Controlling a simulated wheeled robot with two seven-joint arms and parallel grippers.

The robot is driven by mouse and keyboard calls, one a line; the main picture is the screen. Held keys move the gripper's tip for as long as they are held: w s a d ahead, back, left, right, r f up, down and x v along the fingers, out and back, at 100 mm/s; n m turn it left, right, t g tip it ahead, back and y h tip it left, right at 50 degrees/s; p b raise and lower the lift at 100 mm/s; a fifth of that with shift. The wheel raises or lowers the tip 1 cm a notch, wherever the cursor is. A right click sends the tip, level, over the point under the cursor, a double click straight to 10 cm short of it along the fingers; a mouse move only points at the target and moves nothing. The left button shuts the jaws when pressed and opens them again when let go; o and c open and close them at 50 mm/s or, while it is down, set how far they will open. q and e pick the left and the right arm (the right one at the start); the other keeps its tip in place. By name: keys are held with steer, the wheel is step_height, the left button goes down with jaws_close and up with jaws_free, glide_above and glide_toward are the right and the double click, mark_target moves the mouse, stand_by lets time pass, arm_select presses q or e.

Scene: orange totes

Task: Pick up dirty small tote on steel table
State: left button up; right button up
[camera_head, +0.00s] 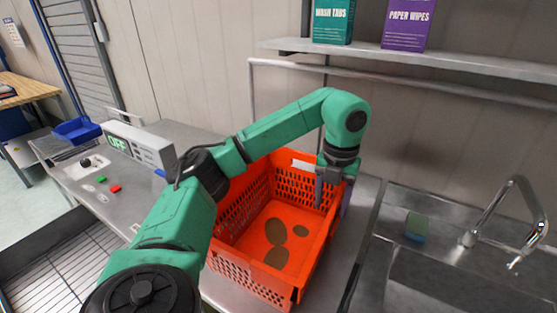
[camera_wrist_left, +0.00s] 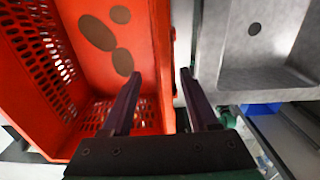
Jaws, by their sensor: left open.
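The orange tote (camera_head: 262,279) stands on the steel table (camera_head: 352,222) and has several brown dirt spots on its floor. It also shows at the left of the left wrist view (camera_wrist_left: 147,40), with the spots inside. My left gripper (camera_head: 332,196) points down at the tote's right wall. In the left wrist view the open fingers (camera_wrist_left: 160,74) are on either side of that wall, one on the inner side and one on the outer side. Whether either finger touches the wall cannot be told. My left arm hides part of the tote's left and back sides. My right gripper is out of view.
A sink (camera_wrist_left: 253,60) with a tap (camera_head: 500,215) and a green-blue sponge (camera_head: 416,226) are to the right. A display box reading OFF (camera_head: 138,147) stands at the left. A shelf (camera_head: 450,64) with two boxes is on the wall above.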

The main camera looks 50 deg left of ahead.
arm_select(q)
steer(key=f, duration=0.1)
steer(key=f+p, duration=0.2)
steer(key=f, duration=0.1)
steer(key=shift+w+d+f, duration=0.1)
steer(key=shift+d, duration=0.15)
steer(key=shift+f, duration=0.3)
steer(key=shift+c, duration=0.6)
jaws_close()
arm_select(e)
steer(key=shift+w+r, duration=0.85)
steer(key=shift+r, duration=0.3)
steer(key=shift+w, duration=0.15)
